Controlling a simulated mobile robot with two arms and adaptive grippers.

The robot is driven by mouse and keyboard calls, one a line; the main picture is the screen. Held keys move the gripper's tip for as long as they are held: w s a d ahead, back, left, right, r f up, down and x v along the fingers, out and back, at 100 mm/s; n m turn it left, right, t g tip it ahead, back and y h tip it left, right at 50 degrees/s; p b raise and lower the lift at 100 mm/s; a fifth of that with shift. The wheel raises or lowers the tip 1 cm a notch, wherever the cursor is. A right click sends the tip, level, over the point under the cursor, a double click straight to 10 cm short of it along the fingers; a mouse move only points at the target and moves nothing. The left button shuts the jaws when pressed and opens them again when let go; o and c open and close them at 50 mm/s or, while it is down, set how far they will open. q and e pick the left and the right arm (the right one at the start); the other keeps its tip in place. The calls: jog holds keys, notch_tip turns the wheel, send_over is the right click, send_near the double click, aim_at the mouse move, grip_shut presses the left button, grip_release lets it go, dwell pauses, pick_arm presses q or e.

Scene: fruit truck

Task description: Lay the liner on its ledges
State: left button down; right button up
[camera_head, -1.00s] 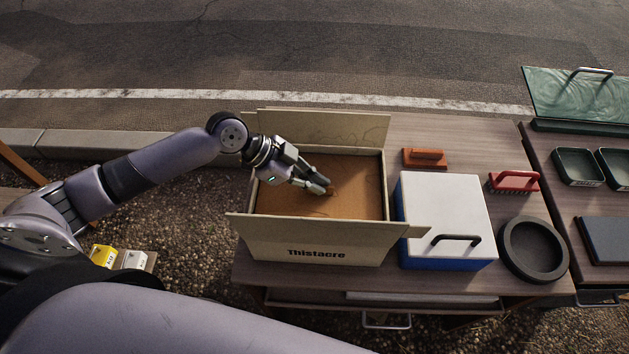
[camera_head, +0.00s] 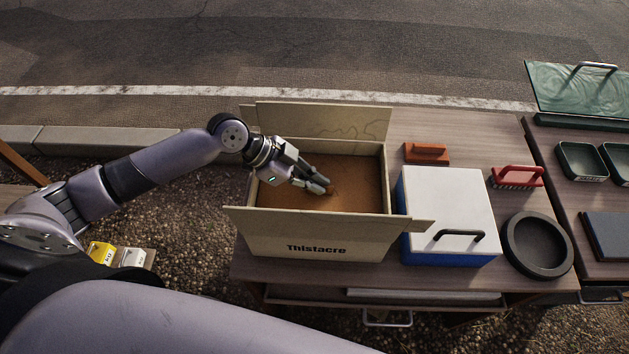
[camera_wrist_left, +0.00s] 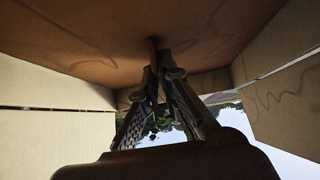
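The liner (camera_head: 352,188) is a flat brown panel lying level, as far as I can tell, inside the open cardboard box (camera_head: 272,238) marked "Thistacre". My left gripper (camera_head: 326,186) reaches into the box from the upper left, over the liner's middle. In the left wrist view, its fingertips (camera_wrist_left: 160,68) close around a small upright tab (camera_wrist_left: 153,48) on the liner (camera_wrist_left: 100,35). The ledges are hidden, so I cannot tell whether the liner touches them. My right gripper is out of view.
The box's flaps (camera_head: 330,122) stand open. Right of it are a blue box with white lid (camera_head: 448,208), an orange float tool (camera_head: 427,153), a red-handled brush (camera_head: 517,177) and a round black dish (camera_head: 538,245). Green trays (camera_head: 580,162) sit on another table.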

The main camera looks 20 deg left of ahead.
pick_arm(q)
jog(key=shift+f, duration=0.1)
dwell(0.5)
jog(key=c, duration=1.7)
grip_release()
jog(key=v, duration=1.2)
